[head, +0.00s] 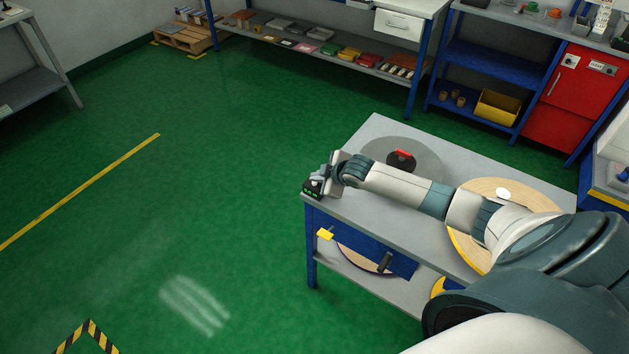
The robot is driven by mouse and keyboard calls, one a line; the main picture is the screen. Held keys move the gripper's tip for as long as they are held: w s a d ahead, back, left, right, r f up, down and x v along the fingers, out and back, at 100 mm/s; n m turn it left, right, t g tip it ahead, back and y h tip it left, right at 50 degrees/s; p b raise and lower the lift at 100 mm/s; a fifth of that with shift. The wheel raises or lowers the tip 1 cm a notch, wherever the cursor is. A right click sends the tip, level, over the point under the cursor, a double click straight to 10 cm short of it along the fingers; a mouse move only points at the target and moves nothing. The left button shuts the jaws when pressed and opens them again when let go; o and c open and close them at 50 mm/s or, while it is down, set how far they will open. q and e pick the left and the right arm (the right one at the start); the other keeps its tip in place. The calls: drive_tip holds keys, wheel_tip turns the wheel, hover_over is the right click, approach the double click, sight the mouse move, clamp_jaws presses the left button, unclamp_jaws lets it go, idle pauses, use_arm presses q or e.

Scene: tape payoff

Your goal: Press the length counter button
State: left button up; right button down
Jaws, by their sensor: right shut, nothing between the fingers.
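A small dark box with green lit marks, which looks like the length counter (312,191), sits at the left corner of the grey-topped bench (375,130). My right arm reaches in from the lower right across the bench. My right gripper (322,180) is shut and empty, right at the counter and overlapping it in the picture. I cannot tell whether the fingertips touch the counter. The button itself is too small or hidden to make out. My left gripper is not in view.
A grey disc (425,155) with a black and red hub (401,160) lies on the bench behind my arm. A wooden disc with a yellow rim (463,245) is partly hidden by my arm. A yellow part (325,234) sticks out from the bench front. Green floor (200,190) left of the bench is clear.

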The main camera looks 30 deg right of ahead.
drive_tip(key=shift+r+p, duration=0.3)
drive_tip(key=shift+r, duration=0.25)
drive_tip(key=shift+r, duration=0.1)
wheel_tip(320, 180, up, 5)
drive_tip(key=p, duration=0.4)
drive_tip(key=shift+p, duration=0.4)
idle(0.5)
